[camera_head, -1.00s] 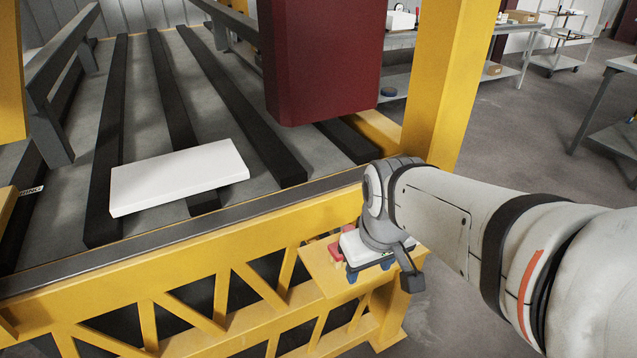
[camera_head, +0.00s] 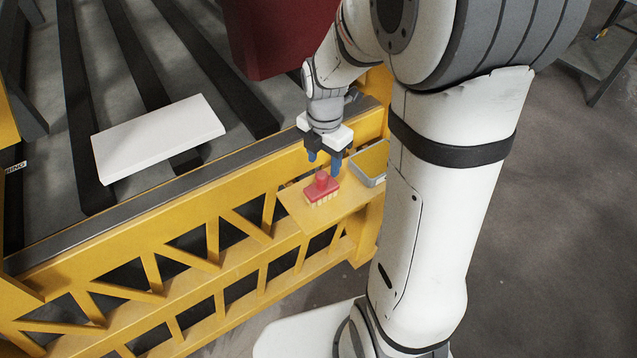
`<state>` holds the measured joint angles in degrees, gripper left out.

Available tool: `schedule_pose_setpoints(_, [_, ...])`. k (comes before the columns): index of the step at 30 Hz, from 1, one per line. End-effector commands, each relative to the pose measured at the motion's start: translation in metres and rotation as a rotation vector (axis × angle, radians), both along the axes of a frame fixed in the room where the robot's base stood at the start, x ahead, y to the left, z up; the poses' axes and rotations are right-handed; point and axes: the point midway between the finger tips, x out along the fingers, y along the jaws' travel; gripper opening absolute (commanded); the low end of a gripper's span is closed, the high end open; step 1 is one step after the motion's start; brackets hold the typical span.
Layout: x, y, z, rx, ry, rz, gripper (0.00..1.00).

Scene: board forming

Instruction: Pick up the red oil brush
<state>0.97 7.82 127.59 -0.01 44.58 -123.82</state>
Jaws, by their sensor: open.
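The red oil brush (camera_head: 322,187) sits on a small yellow shelf (camera_head: 298,212) fixed to the side of the yellow frame. It has a red body with a knob on top and pale bristles below. My gripper (camera_head: 323,163) is above the brush and slightly behind it in the picture, its two blue-tipped fingers apart and pointing down. It is open and holds nothing. Whether a fingertip touches the brush cannot be told from this angle.
A grey tray (camera_head: 370,166) stands on the shelf to the right of the brush. The yellow truss frame (camera_head: 180,262) and its dark rail run along the shelf's back. A white board (camera_head: 160,138) lies on dark beams behind. A dark red block (camera_head: 262,38) hangs above.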

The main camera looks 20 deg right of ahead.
Motion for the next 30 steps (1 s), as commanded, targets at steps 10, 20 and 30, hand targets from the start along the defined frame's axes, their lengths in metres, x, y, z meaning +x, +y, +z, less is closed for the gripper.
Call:
schedule_pose_setpoints(10, [0.002,0.002,-0.037,0.000,0.005,0.001,0.50])
schedule_pose_setpoints(20, [0.004,0.003,-0.070,-0.001,0.000,0.001,0.50])
schedule_pose_setpoints(30, [0.005,0.004,-0.070,0.000,-0.001,0.001,0.40])
